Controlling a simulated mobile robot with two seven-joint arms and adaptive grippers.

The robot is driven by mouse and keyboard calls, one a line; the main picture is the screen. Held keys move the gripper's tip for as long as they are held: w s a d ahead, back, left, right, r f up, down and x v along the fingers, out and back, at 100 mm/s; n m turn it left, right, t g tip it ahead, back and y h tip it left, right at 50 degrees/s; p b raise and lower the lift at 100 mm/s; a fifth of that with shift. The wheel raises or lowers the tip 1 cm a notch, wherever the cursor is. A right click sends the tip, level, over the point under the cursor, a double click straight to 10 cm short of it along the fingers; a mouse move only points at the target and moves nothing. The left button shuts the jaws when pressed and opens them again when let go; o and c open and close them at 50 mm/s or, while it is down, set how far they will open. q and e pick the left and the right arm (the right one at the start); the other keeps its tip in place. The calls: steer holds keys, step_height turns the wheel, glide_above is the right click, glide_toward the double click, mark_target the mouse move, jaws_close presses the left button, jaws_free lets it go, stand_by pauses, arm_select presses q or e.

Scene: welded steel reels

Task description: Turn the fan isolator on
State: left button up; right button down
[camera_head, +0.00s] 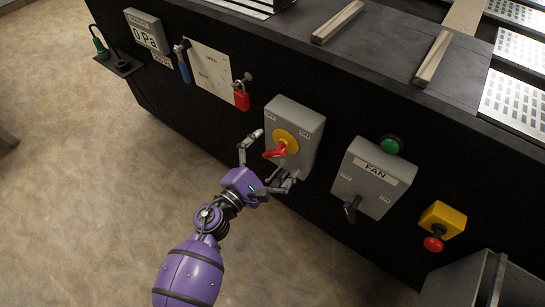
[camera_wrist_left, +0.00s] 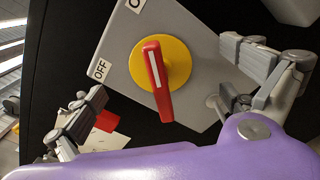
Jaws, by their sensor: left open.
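A grey switch box (camera_head: 296,118) with a red rotary handle (camera_head: 275,153) on a yellow disc (camera_head: 287,139) is mounted on the black panel. My left gripper (camera_head: 274,157) is open, its fingers on either side of the red handle. In the left wrist view the red handle (camera_wrist_left: 157,80) lies between the spread fingers (camera_wrist_left: 168,88), with no clear contact. An OFF label (camera_wrist_left: 100,68) and a partly cut-off label show on the box there. To the right, a grey box labelled FAN (camera_head: 374,172) has a black handle (camera_head: 351,208) hanging at its lower edge. My right gripper is not in view.
A green button (camera_head: 391,144) sits above the FAN box, and a yellow box with a red button (camera_head: 433,243) is to its right. A red padlock (camera_head: 241,96) and a blue-handled item (camera_head: 183,66) hang at the left. The floor in front is clear.

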mark_target(272, 157)
arm_select(q)
steer(key=b+v, duration=0.1)
steer(key=v, duration=0.4)
steer(key=shift+f, duration=0.1)
steer(key=shift+v, duration=0.95)
